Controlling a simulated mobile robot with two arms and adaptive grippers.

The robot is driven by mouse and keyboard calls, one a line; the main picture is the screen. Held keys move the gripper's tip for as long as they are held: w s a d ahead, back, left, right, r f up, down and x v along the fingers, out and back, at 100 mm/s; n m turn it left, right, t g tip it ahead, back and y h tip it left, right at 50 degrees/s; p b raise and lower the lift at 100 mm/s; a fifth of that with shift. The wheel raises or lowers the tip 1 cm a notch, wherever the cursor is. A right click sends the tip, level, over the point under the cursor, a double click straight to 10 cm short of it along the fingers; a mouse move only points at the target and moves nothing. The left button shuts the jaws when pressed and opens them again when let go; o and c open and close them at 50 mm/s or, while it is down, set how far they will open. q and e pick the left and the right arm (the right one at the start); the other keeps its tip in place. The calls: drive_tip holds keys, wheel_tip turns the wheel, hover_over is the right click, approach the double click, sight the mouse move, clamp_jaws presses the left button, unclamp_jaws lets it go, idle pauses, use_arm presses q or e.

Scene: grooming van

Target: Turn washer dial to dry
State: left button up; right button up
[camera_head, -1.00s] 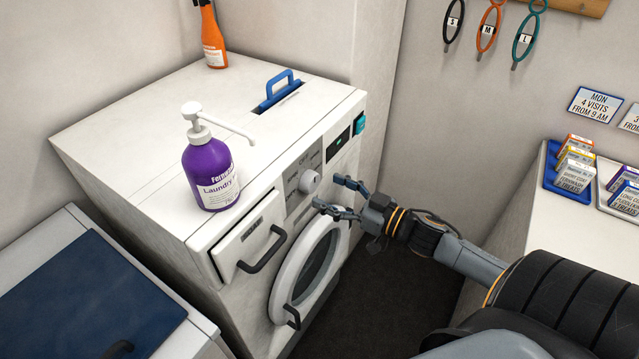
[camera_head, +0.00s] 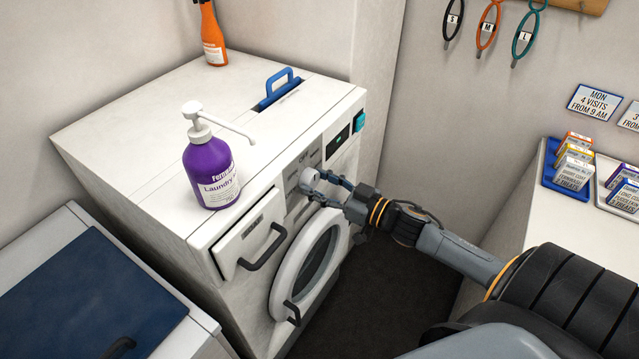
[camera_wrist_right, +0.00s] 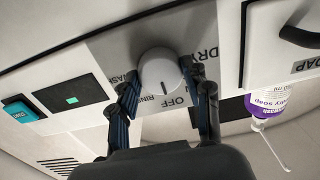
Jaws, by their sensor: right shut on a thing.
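The washer (camera_head: 250,130) is a white machine with a grey dial panel on its front. Its round pale dial (camera_head: 318,178) is between the fingers of my right gripper (camera_head: 321,186), which is shut on it. In the right wrist view, the dial (camera_wrist_right: 160,68) sits between the two dark fingers of the gripper (camera_wrist_right: 162,84). The labels DRY, OFF, RINSE and WASH stand around it, partly covered by the fingers. A small mark on the dial seems to face OFF. My left gripper is not in view.
The washer's round door (camera_head: 308,262) is below the dial, and the soap drawer (camera_head: 245,235) is left of it. A purple laundry soap bottle (camera_head: 210,170) stands on top. A teal button (camera_head: 360,121) is at the panel's right. A counter with trays is at the right.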

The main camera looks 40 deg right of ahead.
drive_tip(key=shift+n, duration=0.5)
drive_tip(key=n, duration=0.2)
drive_tip(key=shift+r+n+p, duration=0.1)
drive_tip(key=shift+n+p, duration=0.25)
drive_tip(key=shift+n, duration=0.05)
drive_tip(key=n, duration=0.4)
drive_tip(key=shift+n, duration=0.3)
drive_tip(key=n, duration=0.4)
drive_tip(key=shift+n+b, duration=0.3)
drive_tip(key=n+b, duration=0.1)
drive_tip(key=n, duration=0.3)
drive_tip(key=shift+n, duration=0.7)
drive_tip(key=o, duration=1.2)
drive_tip(key=shift+c, duration=0.2)
